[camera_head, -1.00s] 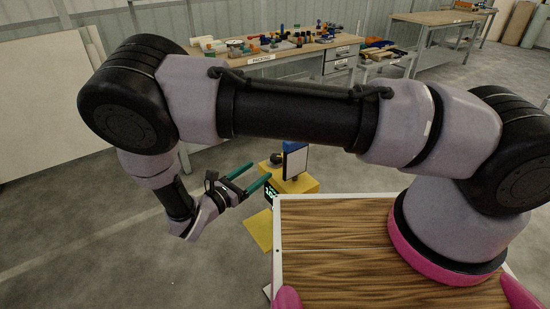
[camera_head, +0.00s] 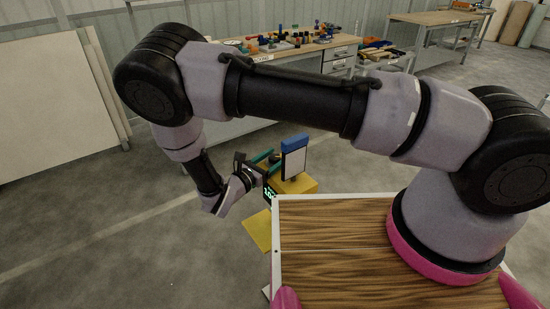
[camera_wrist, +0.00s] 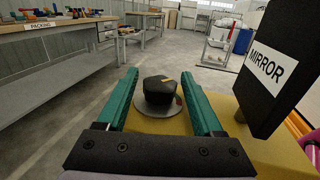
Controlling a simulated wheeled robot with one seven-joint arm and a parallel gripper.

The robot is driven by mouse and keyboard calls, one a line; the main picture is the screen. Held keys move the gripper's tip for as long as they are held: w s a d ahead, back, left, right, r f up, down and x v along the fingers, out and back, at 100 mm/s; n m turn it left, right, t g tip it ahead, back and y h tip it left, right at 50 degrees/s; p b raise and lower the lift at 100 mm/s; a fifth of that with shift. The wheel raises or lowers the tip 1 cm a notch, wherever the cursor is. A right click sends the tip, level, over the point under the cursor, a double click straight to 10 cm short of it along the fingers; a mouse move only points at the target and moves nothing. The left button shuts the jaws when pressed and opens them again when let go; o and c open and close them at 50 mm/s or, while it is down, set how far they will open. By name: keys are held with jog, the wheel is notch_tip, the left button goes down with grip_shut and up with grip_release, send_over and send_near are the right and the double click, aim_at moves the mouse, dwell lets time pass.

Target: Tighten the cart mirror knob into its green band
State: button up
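The mirror knob (camera_wrist: 159,90) is black and sits on a round grey disc (camera_wrist: 158,107) on top of the yellow cart (camera_wrist: 240,140). A small red mark shows at its right side; I cannot make out a green band. My gripper (camera_wrist: 166,84) is open, with one green finger on each side of the knob and a visible gap to both. In the head view my gripper (camera_head: 265,162) reaches over the yellow cart (camera_head: 302,184), and the knob (camera_head: 275,157) shows small and dark between the fingers. A black panel labelled MIRROR (camera_wrist: 262,72) stands right of the knob.
In the head view the mirror panel (camera_head: 294,160), blue-topped with a pale face, stands close to the right of my fingers. A green-lit display (camera_head: 269,192) is on the cart's front. A cluttered workbench (camera_head: 300,50) stands behind, with open floor at left.

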grip_shut()
jog(key=shift+m+g+h, duration=1.2)
jog(key=shift+g+h, duration=0.1)
jog(key=shift+g, duration=0.1)
jog(key=shift+o, duration=1.8)
grip_release()
jog(key=shift+a, duration=0.1)
jog(key=v, duration=1)
jog(key=shift+s+a, duration=0.2)
jog(key=shift+s, duration=0.1)
